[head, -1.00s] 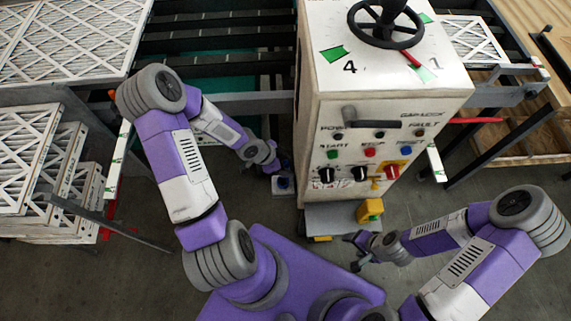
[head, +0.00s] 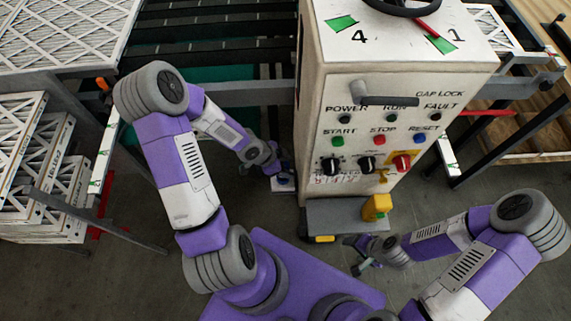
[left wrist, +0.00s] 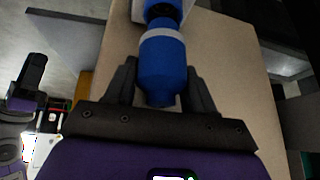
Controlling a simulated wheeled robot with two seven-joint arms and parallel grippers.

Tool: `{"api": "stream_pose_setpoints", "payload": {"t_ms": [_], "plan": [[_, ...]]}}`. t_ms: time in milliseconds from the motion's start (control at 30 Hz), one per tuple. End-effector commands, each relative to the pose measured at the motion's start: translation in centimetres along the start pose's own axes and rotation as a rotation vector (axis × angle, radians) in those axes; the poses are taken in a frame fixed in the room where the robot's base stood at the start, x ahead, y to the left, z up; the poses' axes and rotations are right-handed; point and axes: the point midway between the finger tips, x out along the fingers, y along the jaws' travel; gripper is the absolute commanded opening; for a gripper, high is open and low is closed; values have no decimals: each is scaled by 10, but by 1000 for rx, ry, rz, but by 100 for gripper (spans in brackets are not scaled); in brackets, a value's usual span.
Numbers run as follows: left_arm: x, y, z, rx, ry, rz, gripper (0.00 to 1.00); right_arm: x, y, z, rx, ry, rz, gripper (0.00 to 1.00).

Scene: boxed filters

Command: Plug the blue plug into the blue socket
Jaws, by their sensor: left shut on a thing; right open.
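My left gripper (head: 274,168) is beside the left side of the white control cabinet, low down. In the left wrist view its fingers (left wrist: 160,88) are shut on the blue plug (left wrist: 162,72), which has a pale band at its far end. The blue socket (left wrist: 163,10) shows at the top edge, in line with the plug, with a pale housing beside it. The two look close together; I cannot tell whether the plug is seated. In the head view the pale socket box (head: 283,185) is small and partly hidden. My right gripper (head: 356,253) is open and empty, low in front of the cabinet.
The control cabinet (head: 325,110) has knobs, buttons and a handle on its front. A yellow block (head: 376,207) stands on a grey ledge (head: 340,218) at its foot. Boxed filters (head: 60,35) are stacked at left. A dark conveyor (head: 215,45) runs behind.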

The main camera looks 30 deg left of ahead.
Motion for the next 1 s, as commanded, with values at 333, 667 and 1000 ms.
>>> {"api": "stream_pose_setpoints", "payload": {"t_ms": [333, 667, 1000], "plan": [[1, 0, 0, 0, 1, 0, 10, 1, 0, 0, 0, 0, 0, 65], [1, 0, 0, 0, 1, 1, 10, 0, 0, 0, 0, 0, 0, 65], [0, 0, 0, 0, 1, 7, 10, -6, -2, 0, 0, 0, 0, 65]]}}
